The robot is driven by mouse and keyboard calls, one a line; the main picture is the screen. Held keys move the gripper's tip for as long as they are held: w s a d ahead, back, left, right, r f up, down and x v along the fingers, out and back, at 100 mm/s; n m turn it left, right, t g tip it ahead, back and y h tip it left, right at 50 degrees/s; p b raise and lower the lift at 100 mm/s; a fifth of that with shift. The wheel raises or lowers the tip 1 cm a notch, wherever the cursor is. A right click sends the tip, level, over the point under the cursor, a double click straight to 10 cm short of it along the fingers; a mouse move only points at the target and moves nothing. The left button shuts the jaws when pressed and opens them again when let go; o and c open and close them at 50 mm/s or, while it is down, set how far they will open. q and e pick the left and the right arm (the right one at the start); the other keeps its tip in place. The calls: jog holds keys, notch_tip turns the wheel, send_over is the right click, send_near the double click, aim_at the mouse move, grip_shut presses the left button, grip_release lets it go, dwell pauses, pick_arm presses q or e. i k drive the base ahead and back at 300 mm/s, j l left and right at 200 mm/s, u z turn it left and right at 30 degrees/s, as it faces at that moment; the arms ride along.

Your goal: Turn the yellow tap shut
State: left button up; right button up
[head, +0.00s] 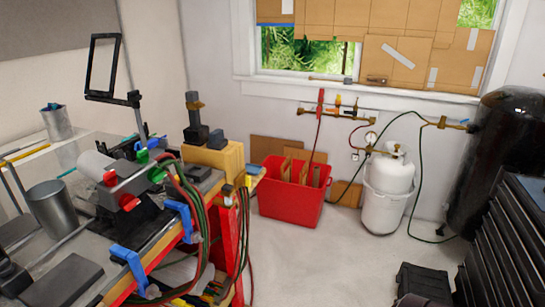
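A short brass pipe assembly is fixed to the wall below the window. A round gauge (370,137) hangs at the lower right. Neither of my grippers is in view.
A red bin (290,207) stands on the floor below the pipes. A white gas cylinder (388,190) is to its right. A cluttered workbench with a torch (118,182) and hoses fills the left. A black drawer cabinet (505,235) stands right. The middle floor is clear.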

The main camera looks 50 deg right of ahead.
aim_at(245, 179)
jog(key=z, duration=1.15)
